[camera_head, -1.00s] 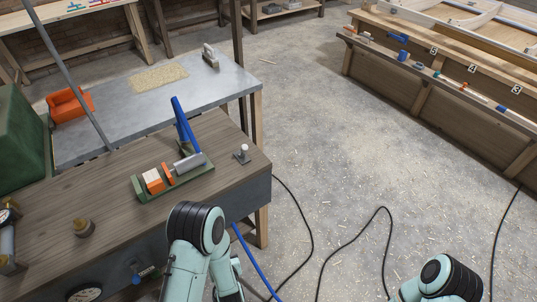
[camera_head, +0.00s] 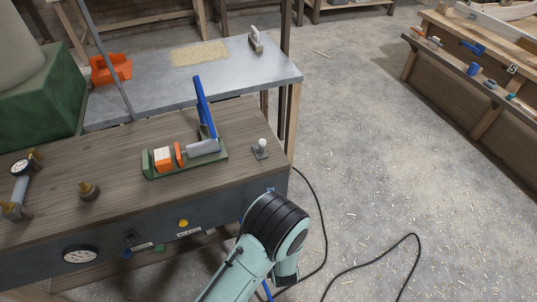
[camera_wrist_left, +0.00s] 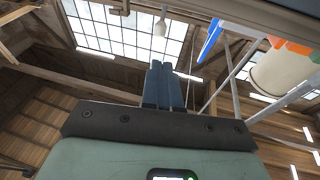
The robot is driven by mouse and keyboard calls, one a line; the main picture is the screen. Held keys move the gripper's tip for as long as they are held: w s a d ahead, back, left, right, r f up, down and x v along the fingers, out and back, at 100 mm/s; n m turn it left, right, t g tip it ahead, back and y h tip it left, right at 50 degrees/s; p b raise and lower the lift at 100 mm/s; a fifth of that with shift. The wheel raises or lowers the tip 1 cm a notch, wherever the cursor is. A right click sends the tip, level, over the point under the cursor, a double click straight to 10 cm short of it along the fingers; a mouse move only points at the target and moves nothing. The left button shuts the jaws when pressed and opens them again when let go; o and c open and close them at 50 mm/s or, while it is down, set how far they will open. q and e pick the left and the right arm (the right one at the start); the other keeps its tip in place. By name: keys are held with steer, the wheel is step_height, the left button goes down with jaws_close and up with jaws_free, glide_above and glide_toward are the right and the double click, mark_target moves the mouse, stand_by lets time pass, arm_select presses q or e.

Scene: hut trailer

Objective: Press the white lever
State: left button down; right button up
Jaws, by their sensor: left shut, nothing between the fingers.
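The white lever (camera_head: 262,147) is a small pale knob standing upright on a little grey base plate, near the right end of the wooden bench top (camera_head: 120,160). A pale knob on a stem, apparently the same lever, hangs inverted at the top of the left wrist view (camera_wrist_left: 160,27). My left gripper (camera_wrist_left: 164,66) is shut and empty, its dark blue fingers pointing toward the knob with a visible gap between them. In the head view my left arm is below and in front of the bench's right end, and its fingers are hidden. My right gripper is out of view.
A green fixture (camera_head: 190,164) with a blue handle (camera_head: 205,105) and orange-white blocks stands left of the lever. Brass fittings and a gauge (camera_head: 80,254) are farther left. A grey metal table (camera_head: 250,72) is behind. Open floor with black cables lies right.

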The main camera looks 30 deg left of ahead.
mark_target(262, 144)
arm_select(q)
steer(key=p+x, duration=0.2)
steer(key=x, duration=1.2)
steer(key=shift+f, duration=0.1)
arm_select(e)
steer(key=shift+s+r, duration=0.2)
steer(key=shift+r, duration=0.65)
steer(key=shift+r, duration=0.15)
